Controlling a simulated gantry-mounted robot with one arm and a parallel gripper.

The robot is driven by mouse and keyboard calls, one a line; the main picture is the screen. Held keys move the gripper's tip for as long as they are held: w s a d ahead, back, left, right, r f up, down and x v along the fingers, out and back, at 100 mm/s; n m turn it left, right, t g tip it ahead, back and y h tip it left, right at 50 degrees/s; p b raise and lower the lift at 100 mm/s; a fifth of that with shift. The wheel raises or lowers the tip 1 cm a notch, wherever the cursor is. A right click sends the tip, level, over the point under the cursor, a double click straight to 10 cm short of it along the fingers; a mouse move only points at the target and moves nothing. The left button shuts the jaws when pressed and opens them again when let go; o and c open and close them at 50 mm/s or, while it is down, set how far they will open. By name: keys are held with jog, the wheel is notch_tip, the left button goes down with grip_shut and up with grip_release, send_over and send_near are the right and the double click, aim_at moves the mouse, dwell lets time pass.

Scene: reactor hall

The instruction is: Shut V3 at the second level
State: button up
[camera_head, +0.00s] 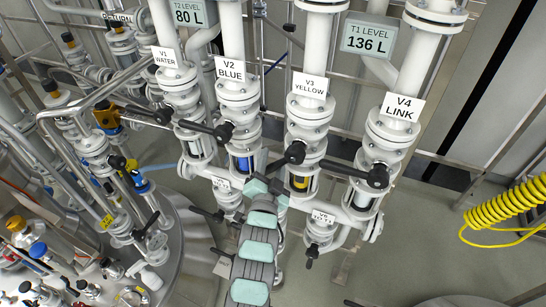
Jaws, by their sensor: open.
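The V3 valve, labelled "V3 YELLOW" (310,86), is on the third white pipe from the left. Its black lever (295,153) has its hub on the pipe front and points down-left toward my gripper. A sight glass below it shows yellow (300,183). My gripper (266,186) is open, with dark fingers, just below and left of the V3 hub. The lever's tip lies close to the fingers; I cannot tell whether they touch or whether the lever is between them.
The V1 lever (163,117), V2 lever (223,132) and V4 lever (378,177) point left. Lower small valves (320,232) sit under the pipes. A vessel with many fittings (180,245) stands left. A yellow coiled hose (505,205) hangs right. Displays read T2 80 L (188,13) and T1 136 L (368,42).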

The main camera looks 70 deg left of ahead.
jog(key=shift+w+a, duration=0.25)
jog(key=shift+a, duration=0.2)
jog(key=shift+c, duration=0.5)
grip_shut()
dwell(0.7)
